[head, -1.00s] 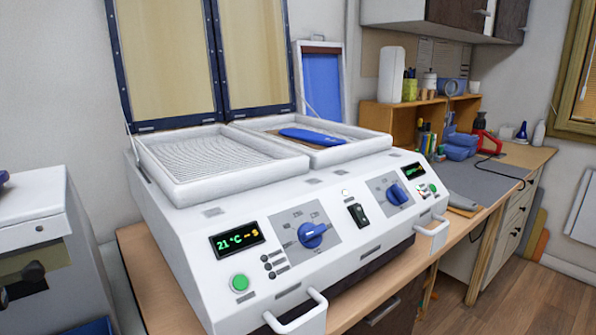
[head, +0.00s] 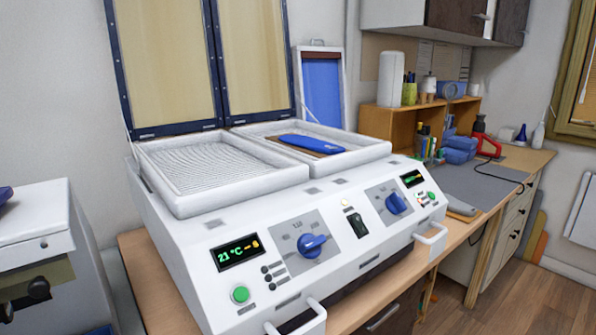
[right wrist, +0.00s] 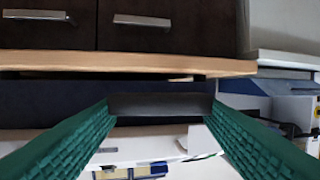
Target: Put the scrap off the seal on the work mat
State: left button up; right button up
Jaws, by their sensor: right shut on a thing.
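My right gripper (right wrist: 160,108) shows only in the right wrist view. Its two green ribbed fingers are shut on a dark, flat-faced piece (right wrist: 160,104), which spans the space between the fingertips. It may be the scrap, but I cannot tell for certain. In the head view the grey work mat (head: 488,186) lies on the bench at the right. The forming machine (head: 215,265) stands open in the middle, with a pale rim (head: 188,206) around its left bed. I see no scrap on the visible rims. My left gripper is not in view.
A blue insole (head: 310,144) lies in the machine's right bed. Blue items and a red tool (head: 490,145) stand behind the mat. A cable crosses its right part; its middle looks clear. In the right wrist view a wooden bench edge (right wrist: 130,64) runs below dark drawers.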

jog(key=shift+d+r+m+t+h, duration=0.1)
jog(key=shift+d+m+t+h, duration=0.1)
jog(key=shift+m+t+h, duration=0.75)
jog(key=shift+d+r+m+t+h, duration=0.15)
jog(key=shift+m+t+h, duration=0.5)
jog(key=shift+m+h, duration=0.5)
